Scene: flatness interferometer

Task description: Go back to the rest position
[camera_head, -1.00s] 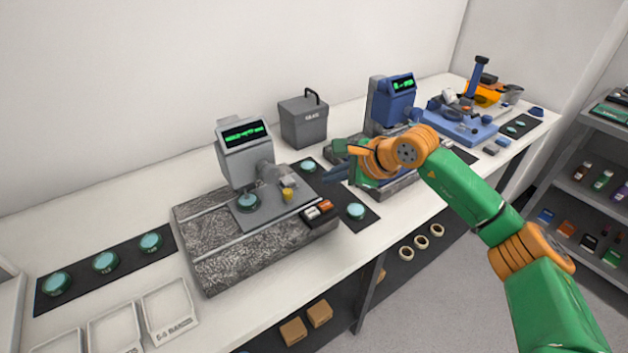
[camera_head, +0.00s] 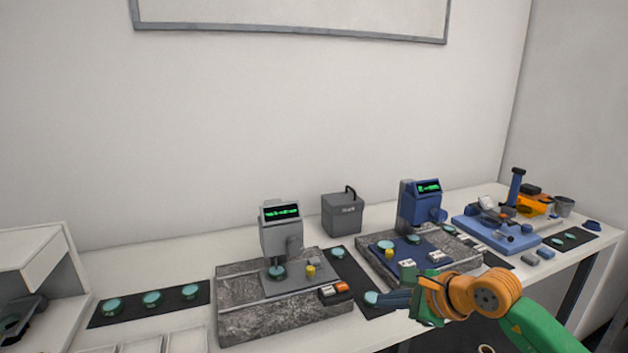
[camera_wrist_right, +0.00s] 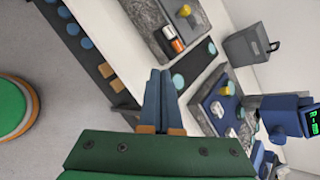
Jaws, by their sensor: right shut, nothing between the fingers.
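My right gripper (camera_head: 392,298) is shut and empty, its blue fingers together and pointing left in the head view. It hangs near the front edge of the bench, between the grey-headed instrument (camera_head: 281,228) and the blue-headed instrument (camera_head: 419,205). In the right wrist view the fingertips (camera_wrist_right: 160,80) show closed, with floor and bench edge behind them. A teal disc on the dark mat shows just beyond the fingers, and I cannot tell from the head view how far apart they are. My left gripper is in no view.
The white bench (camera_head: 240,250) runs along the wall. Granite bases carry both instruments. A grey lidded box (camera_head: 343,213) stands behind them. Teal discs lie on a dark mat (camera_head: 118,315) at left. A blue platform (camera_head: 497,235) stands at right.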

